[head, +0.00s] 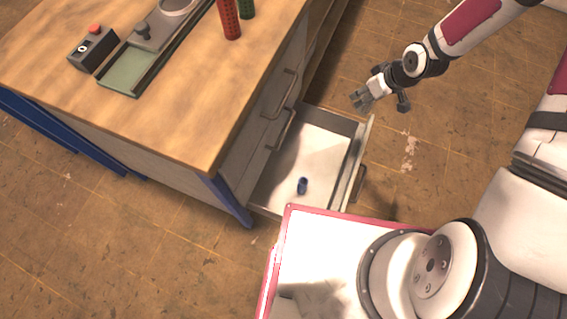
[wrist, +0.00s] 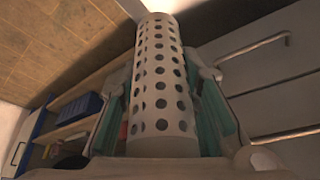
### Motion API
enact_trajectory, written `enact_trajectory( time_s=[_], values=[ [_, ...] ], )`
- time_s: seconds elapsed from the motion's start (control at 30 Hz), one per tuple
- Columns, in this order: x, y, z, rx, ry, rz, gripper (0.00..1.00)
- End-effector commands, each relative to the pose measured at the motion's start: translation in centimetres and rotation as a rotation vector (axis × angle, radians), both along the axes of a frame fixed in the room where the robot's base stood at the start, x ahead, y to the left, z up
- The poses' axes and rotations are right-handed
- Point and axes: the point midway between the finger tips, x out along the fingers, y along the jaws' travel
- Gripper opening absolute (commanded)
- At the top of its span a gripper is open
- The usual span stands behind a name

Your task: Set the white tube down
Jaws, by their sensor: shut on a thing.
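The white tube (wrist: 160,85) has rows of round holes and fills the middle of the wrist view, standing lengthwise between my fingers. My gripper (wrist: 163,110) is shut on it, with a teal-padded finger on each side. In the head view my gripper (head: 364,97) is in the air to the right of the workbench, near the far outer corner of the open drawer. There I cannot clearly tell the tube from the pale gripper parts.
The wooden workbench (head: 170,120) bears a red perforated tube (head: 229,18), a green tube (head: 246,8), a red-button box (head: 93,48) and a fixture with a green plate (head: 135,72). Shelves with a blue bin (wrist: 80,108) show in the wrist view.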

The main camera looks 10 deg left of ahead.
Motion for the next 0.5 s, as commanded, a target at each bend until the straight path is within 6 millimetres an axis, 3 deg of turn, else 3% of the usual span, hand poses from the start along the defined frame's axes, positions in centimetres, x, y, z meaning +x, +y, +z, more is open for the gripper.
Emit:
enact_trajectory(
  time_s=[0.03,0.5],
  values=[
    [0.3,0.4,-2.0,0.003,0.004,0.031,0.07],
    [0.8,3.8,-13.8,0.006,0.007,0.354,0.07]
  ],
)
